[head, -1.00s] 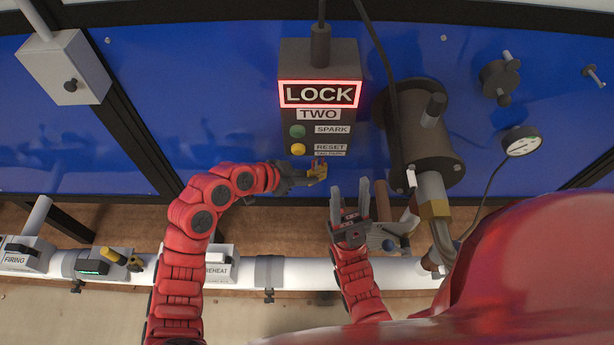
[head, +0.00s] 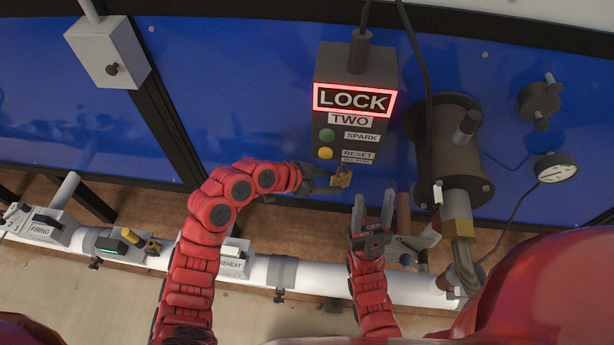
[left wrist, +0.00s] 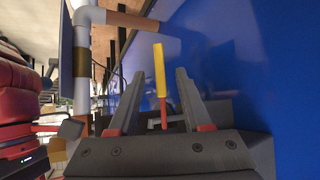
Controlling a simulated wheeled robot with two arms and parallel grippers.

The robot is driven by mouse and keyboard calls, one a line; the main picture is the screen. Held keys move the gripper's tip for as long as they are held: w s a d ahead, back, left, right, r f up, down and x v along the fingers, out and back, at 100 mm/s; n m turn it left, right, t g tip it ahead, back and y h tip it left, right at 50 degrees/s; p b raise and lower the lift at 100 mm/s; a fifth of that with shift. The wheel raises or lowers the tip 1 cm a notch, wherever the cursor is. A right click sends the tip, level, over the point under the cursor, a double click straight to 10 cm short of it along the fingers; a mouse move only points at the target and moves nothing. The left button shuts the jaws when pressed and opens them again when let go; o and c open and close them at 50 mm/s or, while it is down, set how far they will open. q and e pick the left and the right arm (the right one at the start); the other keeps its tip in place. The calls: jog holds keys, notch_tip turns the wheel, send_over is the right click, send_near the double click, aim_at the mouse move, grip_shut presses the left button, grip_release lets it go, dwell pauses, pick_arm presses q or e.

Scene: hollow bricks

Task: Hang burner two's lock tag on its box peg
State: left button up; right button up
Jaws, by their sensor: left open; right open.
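The dark burner two box (head: 386,75) has a lit red LOCK sign, a TWO label, and green and yellow buttons. A small yellow tag (head: 341,180) with a bit of red is just below the box's lower edge. My left gripper (head: 328,179) reaches it from the left. In the left wrist view the yellow tag (left wrist: 159,70) stands nearly edge-on between the open fingers of my left gripper (left wrist: 160,82), with gaps on both sides. A peg cannot be made out clearly, so I cannot tell what supports the tag. My right gripper (head: 374,195) is open and empty, lower right.
A dark burner cylinder (head: 445,135) with a pipe and gauge (head: 556,168) stands right of the box. A white pipe (head: 325,282) with labelled boxes runs along the front. A grey box (head: 108,48) is at upper left.

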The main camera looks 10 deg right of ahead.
pick_arm(q)
jog(key=b+v, duration=0.3)
jog(key=v, duration=1.3)
jog(key=shift+a+b, duration=0.4)
